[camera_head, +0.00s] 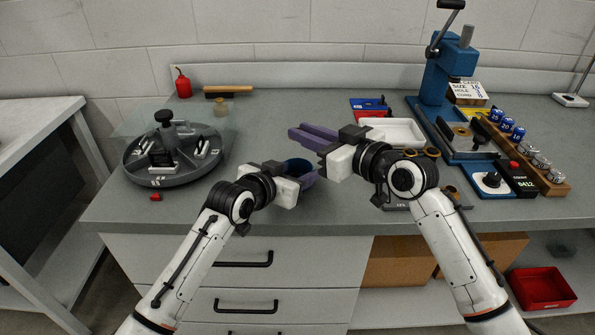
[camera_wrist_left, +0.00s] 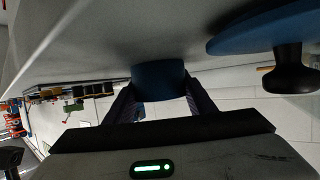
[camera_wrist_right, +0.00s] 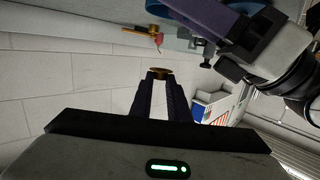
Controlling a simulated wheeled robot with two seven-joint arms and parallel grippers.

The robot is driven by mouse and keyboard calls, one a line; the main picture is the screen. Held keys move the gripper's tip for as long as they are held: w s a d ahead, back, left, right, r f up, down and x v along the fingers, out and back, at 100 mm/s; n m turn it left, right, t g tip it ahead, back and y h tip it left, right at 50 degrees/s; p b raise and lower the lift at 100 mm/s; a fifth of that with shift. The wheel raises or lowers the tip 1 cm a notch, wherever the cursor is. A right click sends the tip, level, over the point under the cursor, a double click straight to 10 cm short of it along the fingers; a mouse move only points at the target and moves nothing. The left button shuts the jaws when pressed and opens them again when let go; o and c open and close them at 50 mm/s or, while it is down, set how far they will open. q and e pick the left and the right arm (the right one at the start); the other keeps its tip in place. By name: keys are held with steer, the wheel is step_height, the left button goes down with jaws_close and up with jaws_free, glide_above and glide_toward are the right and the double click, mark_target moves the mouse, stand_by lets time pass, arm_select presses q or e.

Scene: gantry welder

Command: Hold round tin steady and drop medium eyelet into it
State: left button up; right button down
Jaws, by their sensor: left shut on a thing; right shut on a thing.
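The round tin (camera_head: 298,165) is dark blue and stands on the worktop near its front edge. My left gripper (camera_head: 308,176) is shut on it. In the left wrist view the tin (camera_wrist_left: 158,78) sits between both fingers (camera_wrist_left: 160,100). My right gripper (camera_head: 293,132) is above and a little behind the tin, fingers pointing left. In the right wrist view its fingertips (camera_wrist_right: 160,78) are shut on a small brass eyelet (camera_wrist_right: 160,71). The eyelet cannot be made out in the head view.
A round dark carousel (camera_head: 165,178) stands at the left of the worktop. A blue press (camera_head: 450,70), a white tray (camera_head: 398,132) and a wooden rack (camera_head: 545,180) of small cans fill the right. A red bottle (camera_head: 183,84) and a brush (camera_head: 228,90) are at the back.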

steer(key=shift+f, duration=1.45)
steer(key=c, duration=1.6)
jaws_free()
steer(key=v, duration=1.2)
